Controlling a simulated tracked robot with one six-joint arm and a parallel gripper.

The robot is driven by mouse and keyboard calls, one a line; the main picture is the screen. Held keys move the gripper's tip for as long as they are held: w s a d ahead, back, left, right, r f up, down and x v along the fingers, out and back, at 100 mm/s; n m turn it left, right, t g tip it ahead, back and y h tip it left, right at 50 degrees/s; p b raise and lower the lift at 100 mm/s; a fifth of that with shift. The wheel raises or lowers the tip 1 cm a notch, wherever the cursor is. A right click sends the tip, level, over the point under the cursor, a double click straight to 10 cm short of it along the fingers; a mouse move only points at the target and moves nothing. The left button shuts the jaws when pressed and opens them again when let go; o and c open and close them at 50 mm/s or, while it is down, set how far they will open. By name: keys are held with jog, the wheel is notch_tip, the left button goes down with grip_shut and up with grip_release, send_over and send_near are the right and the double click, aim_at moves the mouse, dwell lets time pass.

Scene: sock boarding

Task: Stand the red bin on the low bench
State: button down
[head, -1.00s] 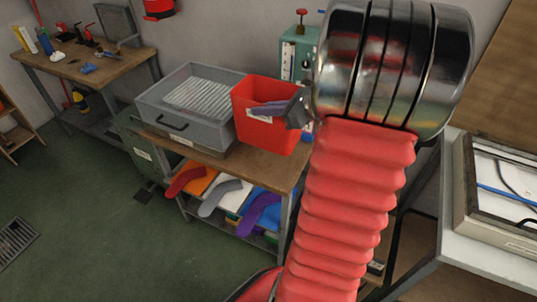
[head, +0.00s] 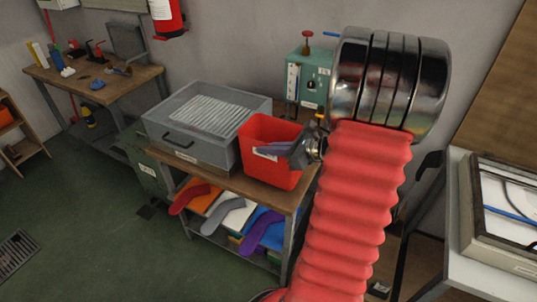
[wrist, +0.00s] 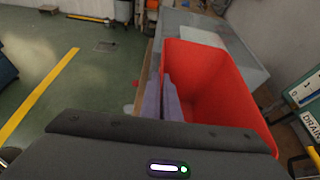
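The red bin (head: 272,176) is an open, upright box with a white label on its front. It is at the right end of a wooden-topped bench (head: 222,187), beside a grey metal box. My gripper (head: 272,149) is at the bin's front wall, its grey fingers across the label. In the wrist view the two purplish fingers (wrist: 162,100) are close together at the left wall of the bin (wrist: 212,85) and look shut on it. The bin's underside is low at the bench top; I cannot tell whether it touches.
The grey metal box (head: 190,145) fills the bench's left part. A green cabinet (head: 312,75) stands behind the bin. A workbench (head: 90,85) is at the back left, a white table at the right.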

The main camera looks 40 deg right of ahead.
jog(key=shift+f, duration=1.3)
jog(key=c, duration=2)
grip_release()
jog(key=v, duration=1.2)
